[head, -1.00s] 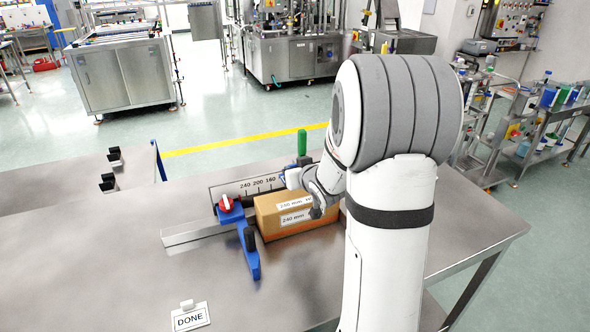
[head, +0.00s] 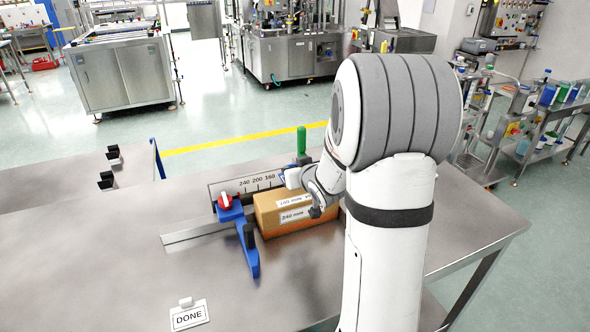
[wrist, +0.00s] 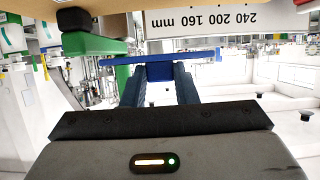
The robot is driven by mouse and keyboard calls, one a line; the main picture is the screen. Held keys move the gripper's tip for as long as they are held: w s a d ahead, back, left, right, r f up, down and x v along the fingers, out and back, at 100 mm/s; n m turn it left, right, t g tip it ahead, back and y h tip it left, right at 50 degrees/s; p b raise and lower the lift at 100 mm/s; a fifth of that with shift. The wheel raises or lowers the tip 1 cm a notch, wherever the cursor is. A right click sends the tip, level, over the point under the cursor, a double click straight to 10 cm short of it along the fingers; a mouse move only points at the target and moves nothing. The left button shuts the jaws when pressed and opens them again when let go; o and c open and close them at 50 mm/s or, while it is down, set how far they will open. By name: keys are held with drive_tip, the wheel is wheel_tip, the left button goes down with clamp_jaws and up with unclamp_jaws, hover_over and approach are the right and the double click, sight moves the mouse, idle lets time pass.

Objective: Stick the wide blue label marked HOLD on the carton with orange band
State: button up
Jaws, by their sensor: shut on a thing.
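A brown carton (head: 275,220) with a more orange lower part stands on the steel table. My gripper (wrist: 160,68) is shut on a thin, wide blue piece (wrist: 160,56), seen nearly edge-on. No lettering shows on it, so I cannot confirm HOLD. In the head view, my gripper is at the far side of the carton, near the scale plate, and is partly hidden by my arm. A brown edge, probably the carton, shows at the top of the wrist view.
A blue clamp (head: 250,250) with a red knob stands at the carton's left. Behind are a scale plate (head: 228,188) and an upright green handle (head: 301,140). A DONE sign (head: 189,317) lies at the front left.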

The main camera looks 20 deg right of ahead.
sight(296, 191)
drive_tip(key=shift+f+b, duration=2.1)
drive_tip(key=shift+f, duration=0.25)
drive_tip(key=o, duration=1)
drive_tip(key=shift+s+r, duration=0.1)
drive_tip(key=v, duration=0.7)
drive_tip(key=shift+s+r, duration=0.1)
drive_tip(key=shift+s, duration=0.2)
